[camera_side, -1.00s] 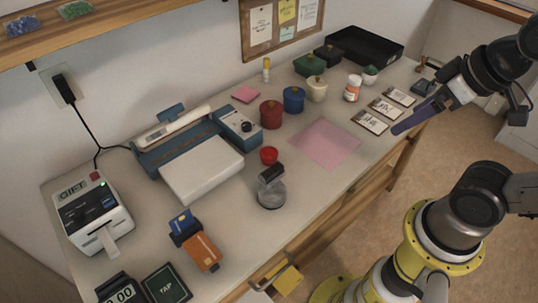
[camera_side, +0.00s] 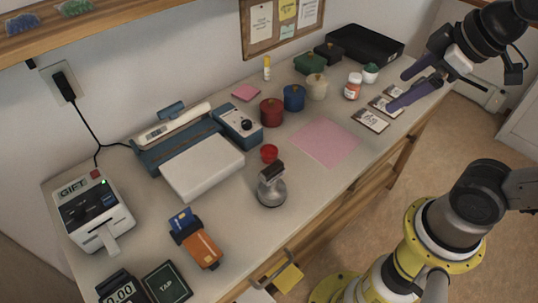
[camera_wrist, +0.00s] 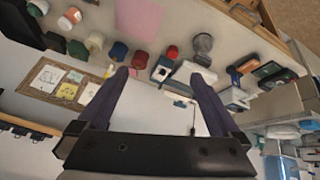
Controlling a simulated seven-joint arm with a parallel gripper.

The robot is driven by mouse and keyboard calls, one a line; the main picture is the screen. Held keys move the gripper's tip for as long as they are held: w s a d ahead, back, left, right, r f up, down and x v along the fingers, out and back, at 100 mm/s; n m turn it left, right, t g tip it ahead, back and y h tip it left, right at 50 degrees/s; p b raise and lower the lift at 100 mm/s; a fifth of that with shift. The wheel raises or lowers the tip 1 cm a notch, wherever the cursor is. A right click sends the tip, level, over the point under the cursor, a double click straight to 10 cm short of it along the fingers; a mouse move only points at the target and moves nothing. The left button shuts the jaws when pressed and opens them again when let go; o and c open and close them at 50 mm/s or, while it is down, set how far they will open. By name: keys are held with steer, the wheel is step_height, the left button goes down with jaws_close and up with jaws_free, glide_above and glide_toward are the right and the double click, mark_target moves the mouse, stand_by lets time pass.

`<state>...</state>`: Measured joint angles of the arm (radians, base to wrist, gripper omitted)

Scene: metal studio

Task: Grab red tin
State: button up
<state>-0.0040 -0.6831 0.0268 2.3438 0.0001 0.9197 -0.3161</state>
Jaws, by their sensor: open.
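The red tin (camera_side: 271,114) stands upright on the bench, a round lidded tin at the left end of a row of tins. The blue tin (camera_side: 294,99) stands just right of it, then the cream tin (camera_side: 316,88). My gripper (camera_side: 398,91) is open and empty at the right end of the bench, above the small cards and well apart from the red tin. In the wrist view the red tin (camera_wrist: 140,60) appears beyond my open fingers (camera_wrist: 160,74), near the left fingertip.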

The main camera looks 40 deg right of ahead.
steer(key=w+a+r+n+g, duration=0.15)
steer(key=w+n, duration=0.25)
steer(key=w, duration=0.7)
steer(key=n+g, duration=0.5)
glide_above(271, 150)
steer(key=f, duration=2.7)
steer(key=shift+w+d+f, duration=0.1)
steer(key=shift+w+d, duration=0.05)
steer(key=shift+w, duration=0.15)
steer(key=shift+s+f, duration=0.2)
steer(key=shift+f, duration=2.85)
steer(key=c, duration=1.5)
steer(key=shift+o, duration=0.2)
steer(key=shift+r, duration=0.1)
